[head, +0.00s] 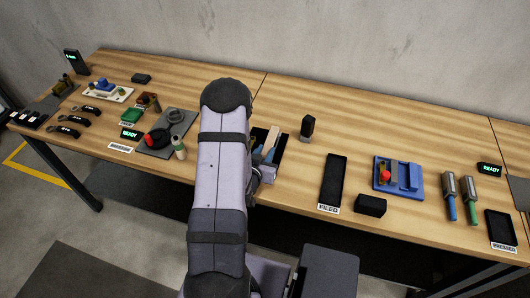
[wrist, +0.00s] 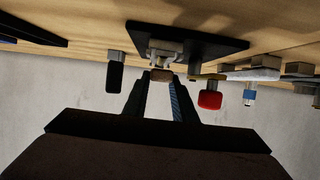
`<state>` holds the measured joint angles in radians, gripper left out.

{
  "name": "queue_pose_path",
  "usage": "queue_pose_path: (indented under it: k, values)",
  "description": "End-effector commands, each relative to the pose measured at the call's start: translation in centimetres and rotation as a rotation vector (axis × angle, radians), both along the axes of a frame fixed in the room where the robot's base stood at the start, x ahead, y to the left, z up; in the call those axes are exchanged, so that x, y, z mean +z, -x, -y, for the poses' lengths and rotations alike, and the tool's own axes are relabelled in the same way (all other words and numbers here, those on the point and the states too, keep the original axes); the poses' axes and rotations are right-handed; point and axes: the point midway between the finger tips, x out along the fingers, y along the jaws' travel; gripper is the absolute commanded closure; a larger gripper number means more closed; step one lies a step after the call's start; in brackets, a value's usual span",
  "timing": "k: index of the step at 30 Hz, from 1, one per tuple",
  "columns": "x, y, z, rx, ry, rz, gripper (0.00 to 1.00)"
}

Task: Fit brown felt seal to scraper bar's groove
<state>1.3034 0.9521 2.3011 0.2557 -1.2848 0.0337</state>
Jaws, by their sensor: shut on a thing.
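My gripper (wrist: 161,78) is shut on a small brown piece, which looks like the felt seal (wrist: 161,75), seen end-on between the fingertips in the wrist view. Just beyond it is a grey metal part (wrist: 165,50) at a black plate (wrist: 215,43); it may be the scraper bar, but its groove cannot be made out. I cannot tell whether the brown piece touches it. In the head view my gripper (head: 264,173) is at the near edge of the black plate (head: 285,143), largely hidden by my arm. Beige and blue strips (head: 270,143) show there.
A black upright object (head: 308,128) stands right of the plate. Further right are a black tray labelled FILED (head: 333,180), a black block (head: 370,205) and a blue fixture (head: 398,178).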

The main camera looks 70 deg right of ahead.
Motion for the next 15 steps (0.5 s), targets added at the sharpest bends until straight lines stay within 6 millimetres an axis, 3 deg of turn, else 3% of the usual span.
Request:
queue_pose_path:
  k: [15]
  values:
    - [-0.88, 0.00, 0.00, 0.000, 0.000, 0.000, 0.99]
